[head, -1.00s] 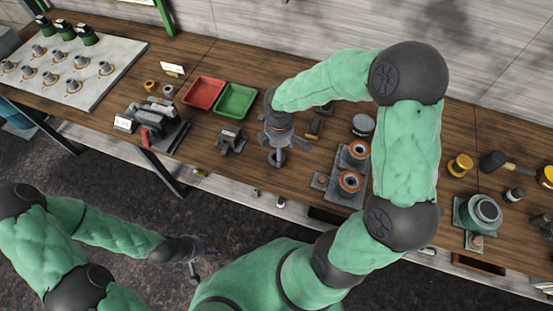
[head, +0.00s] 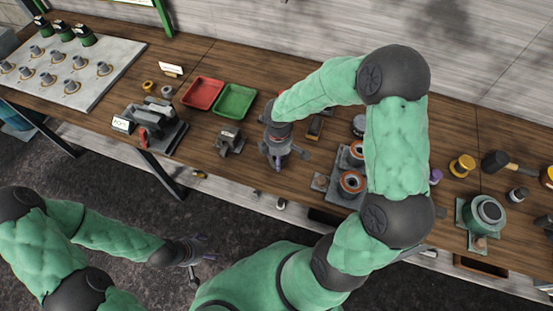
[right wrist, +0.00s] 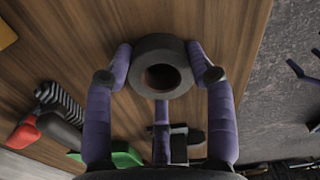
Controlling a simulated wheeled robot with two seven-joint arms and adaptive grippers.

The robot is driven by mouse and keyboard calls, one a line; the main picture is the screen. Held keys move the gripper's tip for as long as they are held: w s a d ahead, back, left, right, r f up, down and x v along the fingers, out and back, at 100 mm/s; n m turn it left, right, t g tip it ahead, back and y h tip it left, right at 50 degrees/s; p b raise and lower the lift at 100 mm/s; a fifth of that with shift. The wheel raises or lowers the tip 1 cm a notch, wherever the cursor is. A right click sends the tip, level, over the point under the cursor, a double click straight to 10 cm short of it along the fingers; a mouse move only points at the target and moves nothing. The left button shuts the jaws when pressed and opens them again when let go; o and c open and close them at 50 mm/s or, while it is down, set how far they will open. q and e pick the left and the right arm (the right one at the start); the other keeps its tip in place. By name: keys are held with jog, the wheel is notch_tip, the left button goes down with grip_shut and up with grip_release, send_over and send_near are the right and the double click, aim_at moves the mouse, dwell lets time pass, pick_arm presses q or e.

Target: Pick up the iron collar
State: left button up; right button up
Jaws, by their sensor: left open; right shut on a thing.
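The iron collar (right wrist: 160,46) is a thick dark grey ring with a round hole, seen in the right wrist view. It sits between the purple fingers of my right gripper (right wrist: 160,76), which is shut on it, one finger at each side. In the head view my right gripper (head: 278,163) is over the front part of the wooden bench and hides the collar there. I cannot tell whether the collar touches the bench. My left gripper (head: 195,254) is open and empty, low over the dark floor in front of the bench.
A red tray (head: 203,92) and a green tray (head: 236,101) lie behind and left of my right gripper. A grey block (head: 229,141) stands to its left. Orange-ringed parts on a plate (head: 352,184) stand close to its right. A hammer (head: 497,160) lies further right.

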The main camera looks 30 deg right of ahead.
jog(key=r, duration=0.1)
jog(key=r+p, duration=0.1)
jog(key=r, duration=0.2)
jog(key=shift+s+a+r, duration=0.1)
jog(key=shift+s+a, duration=0.1)
jog(key=shift+s, duration=0.05)
jog(key=s+a+r+p, duration=0.1)
jog(key=s+a+r, duration=0.1)
jog(key=s+r, duration=0.1)
jog(key=s+a+r+p, duration=0.1)
jog(key=s+a+r, duration=0.2)
jog(key=s, duration=0.1)
jog(key=s+a+r+p, duration=0.1)
jog(key=s+a+r, duration=0.1)
jog(key=s, duration=0.2)
jog(key=shift+a+r, duration=0.35)
jog(key=shift+r, duration=0.05)
jog(key=shift+w, duration=0.15)
